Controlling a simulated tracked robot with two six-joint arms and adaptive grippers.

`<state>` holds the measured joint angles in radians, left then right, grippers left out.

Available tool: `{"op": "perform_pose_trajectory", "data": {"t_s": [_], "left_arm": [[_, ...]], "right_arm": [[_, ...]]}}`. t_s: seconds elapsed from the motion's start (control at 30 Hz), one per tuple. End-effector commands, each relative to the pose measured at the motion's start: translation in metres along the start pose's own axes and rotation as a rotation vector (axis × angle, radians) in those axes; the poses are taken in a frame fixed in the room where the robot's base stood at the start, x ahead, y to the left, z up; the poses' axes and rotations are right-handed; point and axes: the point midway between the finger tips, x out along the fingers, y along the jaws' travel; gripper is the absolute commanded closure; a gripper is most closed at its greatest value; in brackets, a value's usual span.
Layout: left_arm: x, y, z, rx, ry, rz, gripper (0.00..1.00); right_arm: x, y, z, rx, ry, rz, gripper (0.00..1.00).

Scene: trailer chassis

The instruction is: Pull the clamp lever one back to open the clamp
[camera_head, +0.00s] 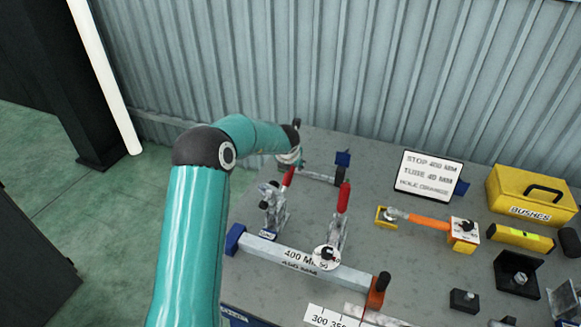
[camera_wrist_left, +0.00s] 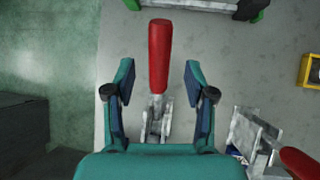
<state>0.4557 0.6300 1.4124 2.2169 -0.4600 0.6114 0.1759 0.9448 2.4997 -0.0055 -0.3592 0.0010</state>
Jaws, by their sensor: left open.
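Two toggle clamps with red-handled levers stand on the grey table; no label shows which is one. The left clamp (camera_head: 274,212) has its red lever (camera_head: 288,177) tilted up, under my left gripper (camera_head: 290,157). In the left wrist view, this red lever (camera_wrist_left: 158,52) lies lengthwise between the two fingers of my left gripper (camera_wrist_left: 159,80), which are open with a gap on both sides. The right clamp (camera_head: 336,232) has an upright red lever (camera_head: 343,197); that lever also shows at the lower right of the wrist view (camera_wrist_left: 299,163). My right gripper is not in view.
A sign (camera_head: 428,176), an orange-handled tool (camera_head: 429,221) and a yellow bushes box (camera_head: 530,195) stand to the right. A corrugated wall (camera_head: 330,75) rises behind the table.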

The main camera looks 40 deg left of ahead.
Motion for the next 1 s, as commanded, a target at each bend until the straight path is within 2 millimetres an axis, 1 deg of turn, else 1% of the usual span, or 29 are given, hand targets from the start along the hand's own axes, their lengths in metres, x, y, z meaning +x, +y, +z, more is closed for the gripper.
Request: {"op": "perform_pose_trajectory", "data": {"t_s": [0.03,0.2,0.3,0.4,0.77,0.87,1.0], "left_arm": [[-0.012,0.000,0.001,0.001,-0.003,0.000,0.45],[-0.039,0.000,0.000,0.001,-0.001,0.000,0.45],[-0.049,0.000,-0.001,0.001,0.000,0.001,0.45],[-0.054,0.000,-0.001,0.000,0.001,0.001,0.45],[-0.054,0.000,-0.001,0.001,0.002,0.001,0.45],[-0.051,0.000,-0.001,0.001,0.002,0.001,0.45],[-0.038,0.000,-0.001,0.001,0.002,0.001,0.45]], "right_arm": [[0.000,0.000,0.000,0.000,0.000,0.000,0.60],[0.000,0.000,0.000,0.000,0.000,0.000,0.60],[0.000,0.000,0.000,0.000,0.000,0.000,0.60],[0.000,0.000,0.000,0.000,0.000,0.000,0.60],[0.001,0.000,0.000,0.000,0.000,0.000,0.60],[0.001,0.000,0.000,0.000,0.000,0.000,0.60],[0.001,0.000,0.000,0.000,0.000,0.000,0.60]]}}
